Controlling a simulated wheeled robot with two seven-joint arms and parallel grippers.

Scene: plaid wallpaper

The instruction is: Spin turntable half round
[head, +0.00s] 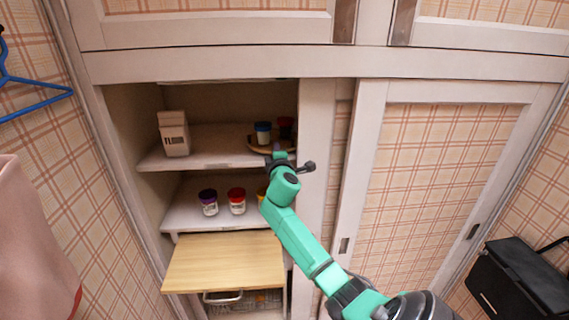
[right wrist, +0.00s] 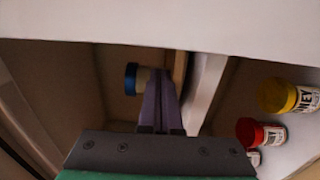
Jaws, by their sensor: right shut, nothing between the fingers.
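The turntable (head: 257,147) is a round wooden disc on the upper shelf, at its right end. A blue-lidded jar (head: 263,132) and a dark red jar (head: 286,126) stand on it. My right gripper (head: 279,152) is shut and empty at the turntable's front edge, and my arm hides part of the disc. In the right wrist view the shut fingers (right wrist: 161,82) reach up beside the blue-lidded jar (right wrist: 132,79) and the disc's edge (right wrist: 180,68); I cannot tell whether they touch. My left gripper is out of view.
A flour carton (head: 174,133) stands left on the upper shelf (head: 215,160). Below are purple-lidded (head: 208,202), red-lidded (head: 236,200) and yellow-lidded (right wrist: 278,96) jars. A wooden board (head: 225,263) juts out lower down. The cabinet post (head: 317,170) is close on the right.

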